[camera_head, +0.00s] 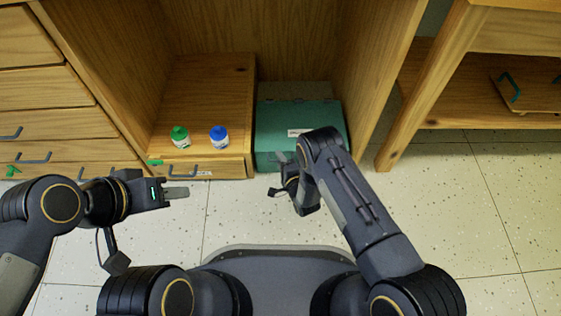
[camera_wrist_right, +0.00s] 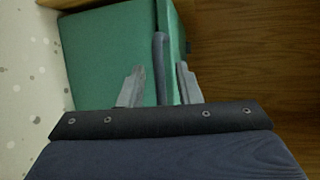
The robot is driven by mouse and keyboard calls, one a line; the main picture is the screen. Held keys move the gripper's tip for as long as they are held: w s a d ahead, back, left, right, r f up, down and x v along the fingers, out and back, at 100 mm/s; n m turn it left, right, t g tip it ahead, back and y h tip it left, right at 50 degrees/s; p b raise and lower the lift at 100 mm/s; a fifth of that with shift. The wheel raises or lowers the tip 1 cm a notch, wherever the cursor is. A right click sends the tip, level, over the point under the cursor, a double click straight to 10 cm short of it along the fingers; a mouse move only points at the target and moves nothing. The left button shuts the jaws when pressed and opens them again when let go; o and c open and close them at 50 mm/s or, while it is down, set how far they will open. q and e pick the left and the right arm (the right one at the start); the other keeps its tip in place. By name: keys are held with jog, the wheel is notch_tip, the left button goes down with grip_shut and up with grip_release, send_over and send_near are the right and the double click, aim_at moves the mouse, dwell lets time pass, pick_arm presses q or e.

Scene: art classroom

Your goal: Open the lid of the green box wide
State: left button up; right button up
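The green box (camera_head: 272,118) sits in the open bay of the wooden cabinet, with a white label on it. Its lid looks shut. My right gripper (camera_head: 279,174) is at the box's front, and my forearm hides part of that side. In the right wrist view, the green box (camera_wrist_right: 108,50) fills the upper left, and a dark handle-like bar (camera_wrist_right: 160,65) stands out from it. The right gripper (camera_wrist_right: 158,78) is open with its fingers on either side of the bar; contact is not clear. My left gripper (camera_head: 176,193) is in front of the low wooden drawer, apart from the box.
A green-capped bottle (camera_head: 180,138) and a blue-capped bottle (camera_head: 219,138) stand on the low wooden drawer unit (camera_head: 215,85) left of the box. A cabinet side panel (camera_head: 375,70) rises close on the right. The speckled floor (camera_head: 470,200) is clear at right.

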grip_shut()
jog(key=shift+r, duration=0.1)
